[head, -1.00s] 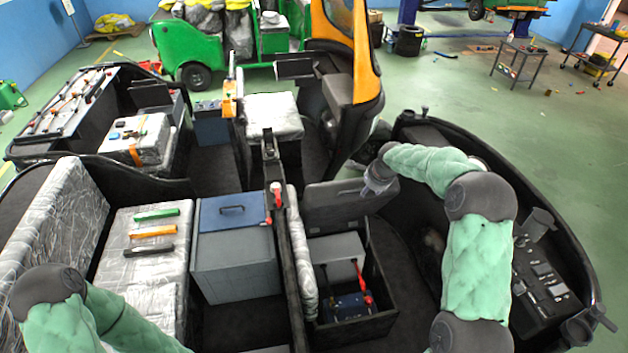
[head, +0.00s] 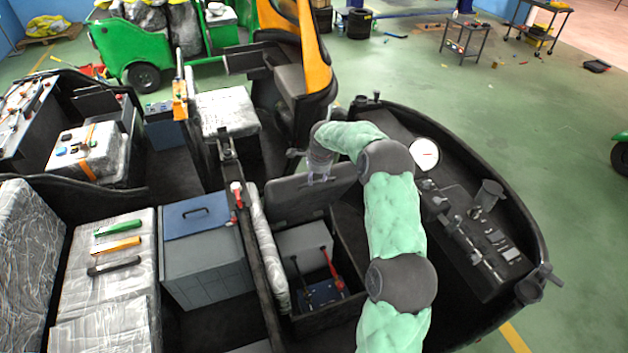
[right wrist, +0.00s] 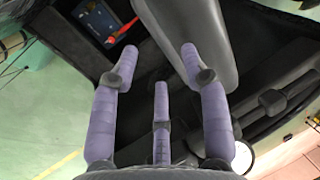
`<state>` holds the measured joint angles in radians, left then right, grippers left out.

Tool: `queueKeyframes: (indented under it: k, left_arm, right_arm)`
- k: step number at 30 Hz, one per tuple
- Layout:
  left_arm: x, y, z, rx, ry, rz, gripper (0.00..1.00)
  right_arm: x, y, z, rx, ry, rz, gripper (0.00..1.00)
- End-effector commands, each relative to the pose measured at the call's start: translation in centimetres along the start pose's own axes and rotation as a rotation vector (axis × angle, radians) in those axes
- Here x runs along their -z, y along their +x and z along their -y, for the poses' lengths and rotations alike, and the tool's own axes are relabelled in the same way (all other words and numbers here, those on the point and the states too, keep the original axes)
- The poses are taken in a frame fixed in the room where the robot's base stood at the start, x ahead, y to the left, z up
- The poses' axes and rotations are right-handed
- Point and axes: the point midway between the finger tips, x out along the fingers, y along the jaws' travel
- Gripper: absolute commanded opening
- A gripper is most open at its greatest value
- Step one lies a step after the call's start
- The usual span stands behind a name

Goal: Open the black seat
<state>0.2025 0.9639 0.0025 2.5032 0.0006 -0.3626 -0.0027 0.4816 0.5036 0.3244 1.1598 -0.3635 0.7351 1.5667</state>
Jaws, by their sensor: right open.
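The black seat (head: 295,200) is a dark padded panel. It stands tilted up at the back of an open compartment (head: 345,255). Inside the compartment are a grey box (head: 305,247) and a blue unit with red cable ends (head: 325,292). My right gripper (head: 319,178) is open at the seat's upper edge, right of its middle. In the right wrist view the seat (right wrist: 200,35) runs past the open fingers (right wrist: 155,65), with one fingertip over it. Whether they touch cannot be told. My left gripper is out of view.
A divider post with a red-topped lever (head: 237,195) stands left of the compartment. A grey-blue box (head: 205,250) and a wrapped seat with tools (head: 125,265) lie further left. The dashboard (head: 480,240) curves on the right. An orange-framed vehicle part (head: 315,60) stands behind.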

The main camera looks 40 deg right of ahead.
Motion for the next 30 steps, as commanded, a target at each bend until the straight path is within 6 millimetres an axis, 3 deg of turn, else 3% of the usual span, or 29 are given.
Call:
queueKeyframes:
  k: [3,9,20,21,26,30]
  left_arm:
    - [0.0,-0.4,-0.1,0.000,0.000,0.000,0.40]
    - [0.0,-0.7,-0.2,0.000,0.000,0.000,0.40]
    - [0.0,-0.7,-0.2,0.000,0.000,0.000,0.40]
    - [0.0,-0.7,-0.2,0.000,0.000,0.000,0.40]
    - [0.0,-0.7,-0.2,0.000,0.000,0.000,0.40]
    - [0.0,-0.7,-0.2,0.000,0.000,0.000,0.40]
  right_arm:
    - [-0.1,1.9,0.0,-0.002,-0.001,0.000,0.46]
    - [0.0,3.9,0.0,0.000,-0.001,0.000,0.46]
    - [0.0,4.5,0.0,0.001,-0.001,0.000,0.46]
    - [0.0,4.5,0.0,0.001,-0.001,0.000,0.43]
    - [0.0,4.5,0.0,0.001,-0.001,0.000,0.00]
    - [0.0,4.5,0.0,0.001,-0.001,0.000,0.00]
